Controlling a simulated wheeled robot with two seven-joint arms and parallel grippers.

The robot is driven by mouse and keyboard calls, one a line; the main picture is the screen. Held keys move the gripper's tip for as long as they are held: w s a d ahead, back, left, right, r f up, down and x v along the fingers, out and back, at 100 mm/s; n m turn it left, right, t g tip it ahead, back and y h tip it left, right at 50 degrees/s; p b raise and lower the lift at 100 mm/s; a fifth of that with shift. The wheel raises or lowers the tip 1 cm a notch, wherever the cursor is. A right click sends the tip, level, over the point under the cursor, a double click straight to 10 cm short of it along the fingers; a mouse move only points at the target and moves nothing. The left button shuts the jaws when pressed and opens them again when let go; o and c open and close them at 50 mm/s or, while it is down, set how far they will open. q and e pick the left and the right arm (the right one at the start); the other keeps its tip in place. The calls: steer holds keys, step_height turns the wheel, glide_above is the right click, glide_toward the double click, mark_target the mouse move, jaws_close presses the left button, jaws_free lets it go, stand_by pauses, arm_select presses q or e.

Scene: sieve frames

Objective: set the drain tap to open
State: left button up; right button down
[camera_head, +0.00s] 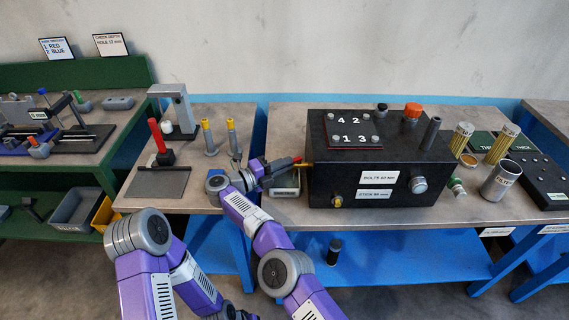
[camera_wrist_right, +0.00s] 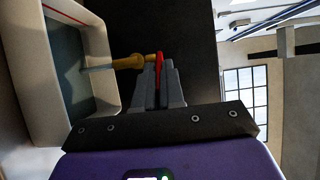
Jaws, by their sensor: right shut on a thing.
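The drain tap (camera_head: 306,164) is a small brass tap on the left side of the black box (camera_head: 380,170), with a red lever (camera_head: 283,163). In the right wrist view the brass tap (camera_wrist_right: 128,62) points left over a pale tray, and the red lever (camera_wrist_right: 160,68) stands between my fingers. My right gripper (camera_wrist_right: 158,85) is shut on the red lever. A thin pale streak runs from the tap's mouth into the tray. In the head view my right gripper (camera_head: 272,170) partly covers the lever. My left gripper is out of view; only its arm shows.
The pale tray (camera_head: 285,192) sits under the tap beside the box; it also shows in the wrist view (camera_wrist_right: 108,100). Left of my right gripper stand two yellow-topped posts (camera_head: 209,138) and a red-handled clamp (camera_head: 158,138). Cans and a cup (camera_head: 498,184) stand right of the box.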

stand_by(0.5)
steer(key=c, duration=1.2)
jaws_free()
steer(key=shift+c, duration=0.2)
steer(key=shift+a, duration=0.1)
